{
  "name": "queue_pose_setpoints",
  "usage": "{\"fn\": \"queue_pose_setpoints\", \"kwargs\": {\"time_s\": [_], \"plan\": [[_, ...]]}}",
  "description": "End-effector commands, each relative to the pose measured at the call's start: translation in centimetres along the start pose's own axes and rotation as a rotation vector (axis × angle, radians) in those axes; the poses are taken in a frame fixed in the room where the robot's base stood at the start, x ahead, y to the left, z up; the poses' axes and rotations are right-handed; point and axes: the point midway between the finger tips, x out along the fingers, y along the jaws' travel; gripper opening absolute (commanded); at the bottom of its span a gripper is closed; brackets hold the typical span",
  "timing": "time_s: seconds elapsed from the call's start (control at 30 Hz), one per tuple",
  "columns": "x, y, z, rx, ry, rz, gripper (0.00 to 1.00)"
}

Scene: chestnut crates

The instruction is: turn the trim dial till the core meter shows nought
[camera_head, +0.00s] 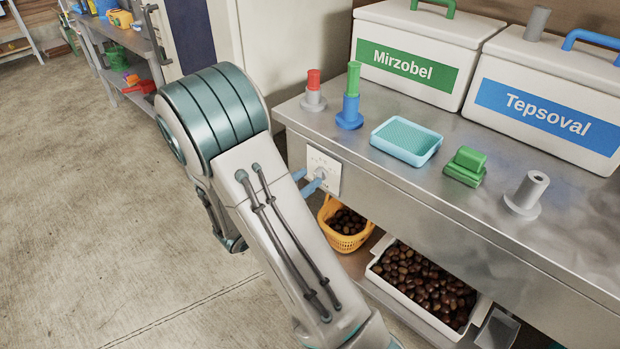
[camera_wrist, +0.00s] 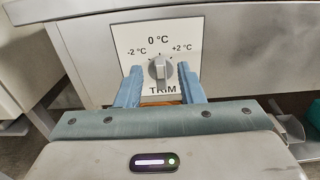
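The trim dial is a grey knob (camera_wrist: 160,69) on a white plate marked -2 °C, 0 °C, +2 °C and TRIM. Its grip stands roughly upright below the 0 °C mark; its exact setting is too small to read. In the head view the dial plate (camera_head: 323,164) is on the front of the steel bench, near its left end. My gripper (camera_wrist: 160,82) has its blue fingers on either side of the knob, with gaps between them and it. The gripper also shows in the head view (camera_head: 313,183), partly hidden by my arm. No core meter can be made out in either view.
Below are a yellow basket (camera_head: 345,237) and a white tray (camera_head: 408,306) of chestnuts. The floor at left is clear.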

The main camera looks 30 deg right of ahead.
Motion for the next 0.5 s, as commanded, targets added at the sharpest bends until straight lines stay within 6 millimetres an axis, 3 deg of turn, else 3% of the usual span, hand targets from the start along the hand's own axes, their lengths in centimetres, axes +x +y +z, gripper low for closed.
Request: {"fn": "queue_pose_setpoints", "kwargs": {"time_s": [0.2,0.5], "plan": [[1.8,0.0,0.0,0.000,0.000,-0.001,0.35],[2.0,0.0,0.0,0.000,0.000,0.000,0.35]]}}
